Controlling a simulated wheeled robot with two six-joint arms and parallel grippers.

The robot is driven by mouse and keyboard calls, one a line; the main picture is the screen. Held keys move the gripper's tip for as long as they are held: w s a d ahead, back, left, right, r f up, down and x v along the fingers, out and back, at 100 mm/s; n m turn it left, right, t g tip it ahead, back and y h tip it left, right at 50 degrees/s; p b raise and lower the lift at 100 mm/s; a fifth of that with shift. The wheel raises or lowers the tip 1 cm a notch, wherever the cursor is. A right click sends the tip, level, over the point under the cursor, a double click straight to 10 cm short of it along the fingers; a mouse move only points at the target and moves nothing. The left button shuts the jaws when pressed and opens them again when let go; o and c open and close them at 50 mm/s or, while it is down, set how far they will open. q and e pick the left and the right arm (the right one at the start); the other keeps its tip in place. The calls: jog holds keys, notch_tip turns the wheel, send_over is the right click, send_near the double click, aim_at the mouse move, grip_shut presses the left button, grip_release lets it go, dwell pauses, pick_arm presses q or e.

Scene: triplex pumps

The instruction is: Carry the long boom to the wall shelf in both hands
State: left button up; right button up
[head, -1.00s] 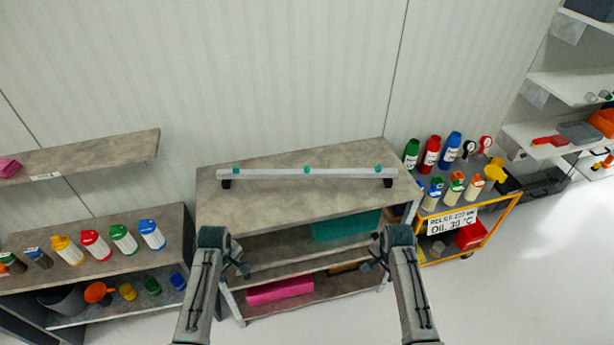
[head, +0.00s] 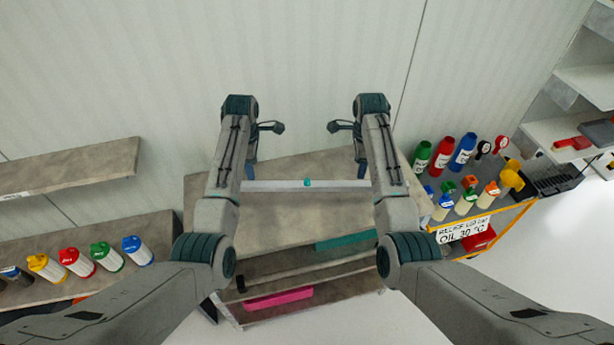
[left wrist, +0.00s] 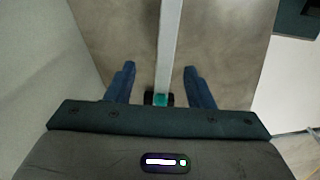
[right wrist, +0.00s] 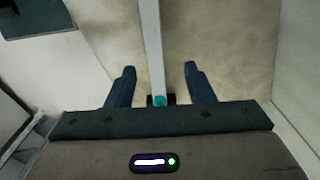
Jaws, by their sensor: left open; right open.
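The long boom (head: 285,186) is a pale grey bar with teal marks, lying across the top of the workbench (head: 300,215). Its ends are hidden behind my arms in the head view. My left gripper (left wrist: 159,68) is open above the boom's left end; its blue fingers stand on either side of the bar, near a teal mark and a dark support. My right gripper (right wrist: 160,68) is open over the right end in the same way. In neither wrist view do the fingers appear to touch the bar. The wall shelf (head: 70,165) is an empty grey board on the wall at left.
A lower bench (head: 165,225) with coloured bottles stands under the wall shelf. A yellow cart (head: 520,215) with bottles and gauges stands close to the workbench's right. White shelves (head: 585,85) are at far right.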

aim_at(255, 184)
pick_arm(q)
jog(key=shift+s+r, duration=0.55)
jog(key=shift+s, duration=0.1)
pick_arm(e)
jog(key=shift+s+r, duration=0.55)
jog(key=shift+s, duration=0.1)
pick_arm(q)
jog(key=shift+s, duration=0.15)
pick_arm(e)
jog(key=shift+s, duration=0.15)
pick_arm(q)
jog(key=f, duration=1)
jog(key=shift+w, duration=0.25)
pick_arm(e)
jog(key=f, duration=1)
jog(key=shift+w, duration=0.25)
pick_arm(q)
jog(key=shift+w+f, duration=0.15)
jog(key=shift+f, duration=0.45)
pick_arm(e)
jog(key=shift+w+f, duration=0.15)
jog(key=shift+f, duration=0.45)
pick_arm(q)
jog(key=shift+c, duration=0.7)
pick_arm(e)
jog(key=shift+c, duration=0.7)
pick_arm(q)
grip_shut()
pick_arm(e)
grip_shut()
